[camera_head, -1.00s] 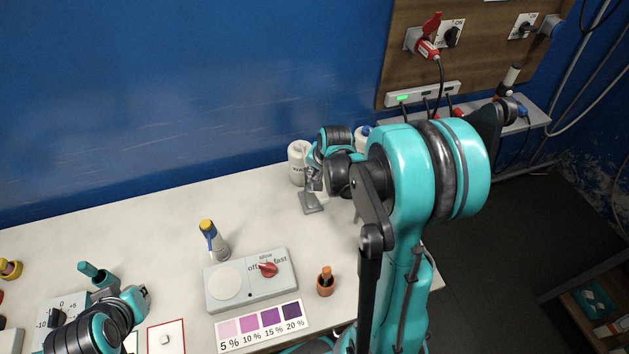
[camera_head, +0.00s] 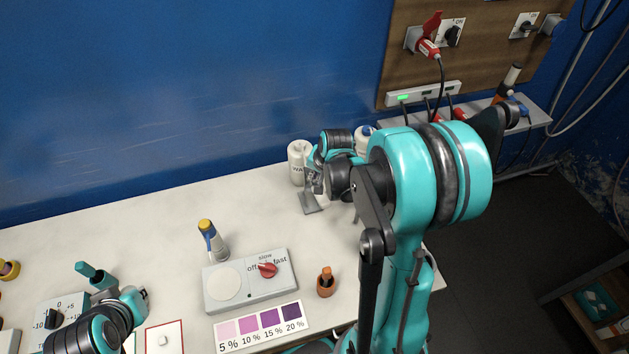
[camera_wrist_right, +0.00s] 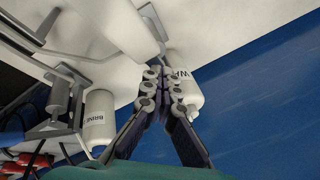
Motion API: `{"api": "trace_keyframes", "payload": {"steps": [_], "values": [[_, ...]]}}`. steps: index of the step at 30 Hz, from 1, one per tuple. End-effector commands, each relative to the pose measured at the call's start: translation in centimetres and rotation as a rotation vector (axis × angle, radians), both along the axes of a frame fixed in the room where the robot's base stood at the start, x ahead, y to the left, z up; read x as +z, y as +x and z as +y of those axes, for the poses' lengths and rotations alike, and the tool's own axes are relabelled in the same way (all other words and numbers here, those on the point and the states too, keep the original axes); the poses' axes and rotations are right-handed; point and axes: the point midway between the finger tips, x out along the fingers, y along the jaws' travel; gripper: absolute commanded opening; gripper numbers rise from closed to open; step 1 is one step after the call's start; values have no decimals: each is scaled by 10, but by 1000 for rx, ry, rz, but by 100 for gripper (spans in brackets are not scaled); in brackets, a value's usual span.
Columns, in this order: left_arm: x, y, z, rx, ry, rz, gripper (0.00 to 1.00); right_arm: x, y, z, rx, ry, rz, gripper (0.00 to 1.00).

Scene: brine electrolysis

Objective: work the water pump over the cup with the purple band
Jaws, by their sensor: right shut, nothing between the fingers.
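The water bottle (camera_head: 299,163), white with a "WA…" label, stands at the back of the table. It also shows in the right wrist view (camera_wrist_right: 188,98), right beside my fingers. A grey plate (camera_head: 312,203) lies in front of it. My right gripper (camera_head: 316,185) is shut and empty, next to the bottle's front right side; its closed fingers fill the middle of the wrist view (camera_wrist_right: 158,78). I cannot tell whether they touch the pump. I cannot make out a cup with a purple band. My left gripper (camera_head: 139,297) is at the lower left, its jaws unclear.
A brine bottle (camera_wrist_right: 98,120) stands beside grey metal stands in the wrist view. A stirrer (camera_head: 250,281) with a red knob, a yellow-capped bottle (camera_head: 213,240), an orange holder (camera_head: 325,283) and a colour chart (camera_head: 262,325) occupy the front. The back left table is clear.

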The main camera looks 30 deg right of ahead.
Motion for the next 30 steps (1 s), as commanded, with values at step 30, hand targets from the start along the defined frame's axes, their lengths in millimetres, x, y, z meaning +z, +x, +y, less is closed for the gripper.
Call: {"api": "trace_keyframes", "payload": {"steps": [30], "values": [[-11,0,0,0,0,0,0,-12,-5,2,0,1,1,0]]}}
